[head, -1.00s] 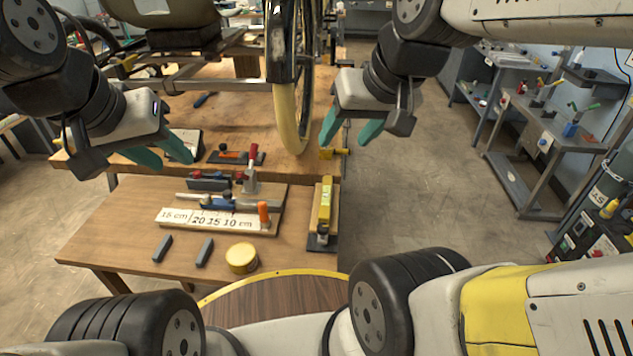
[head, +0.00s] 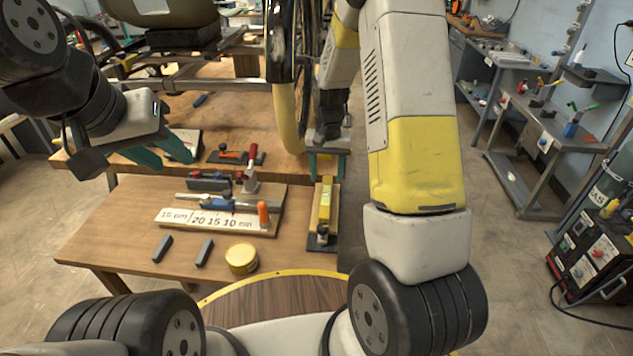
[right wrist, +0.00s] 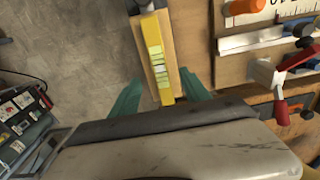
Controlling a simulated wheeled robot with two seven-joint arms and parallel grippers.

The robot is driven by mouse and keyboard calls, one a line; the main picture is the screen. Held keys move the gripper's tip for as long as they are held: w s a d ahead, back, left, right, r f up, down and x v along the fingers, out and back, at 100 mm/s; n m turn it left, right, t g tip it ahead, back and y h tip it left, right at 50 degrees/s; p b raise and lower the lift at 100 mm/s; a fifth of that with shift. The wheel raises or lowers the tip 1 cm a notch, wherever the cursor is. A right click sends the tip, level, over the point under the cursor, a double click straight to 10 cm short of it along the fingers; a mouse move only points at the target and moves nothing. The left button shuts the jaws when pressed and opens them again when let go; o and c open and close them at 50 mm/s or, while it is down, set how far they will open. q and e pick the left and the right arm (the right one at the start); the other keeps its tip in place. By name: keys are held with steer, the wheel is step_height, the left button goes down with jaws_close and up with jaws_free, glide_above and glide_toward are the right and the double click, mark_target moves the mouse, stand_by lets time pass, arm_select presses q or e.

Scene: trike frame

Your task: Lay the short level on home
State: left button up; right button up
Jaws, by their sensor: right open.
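The short level (head: 325,204) is a yellow bar with pale windows. It lies lengthwise on a narrow wooden block (head: 332,213) with a dark base, at the right edge of the near bench. In the right wrist view the level (right wrist: 155,57) runs between the two teal fingers of my right gripper (right wrist: 160,95), which is open. In the head view my right gripper (head: 326,164) is over the far end of the level; I cannot tell its height above it. My left gripper (head: 160,155) is open and empty at the left. I cannot tell which spot is home.
Left of the level, a wooden board holds a red-handled clamp (head: 250,176), an orange peg (head: 263,212) and a number strip (head: 205,218). A yellow tin (head: 241,258) and two grey bars stand nearer. The trike wheel (head: 283,100) hangs close to my right arm.

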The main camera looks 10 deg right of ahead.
mark_target(326, 195)
steer(key=f, duration=0.9)
steer(key=shift+w+d+f, duration=0.1)
steer(key=shift+w, duration=0.15)
jaws_close()
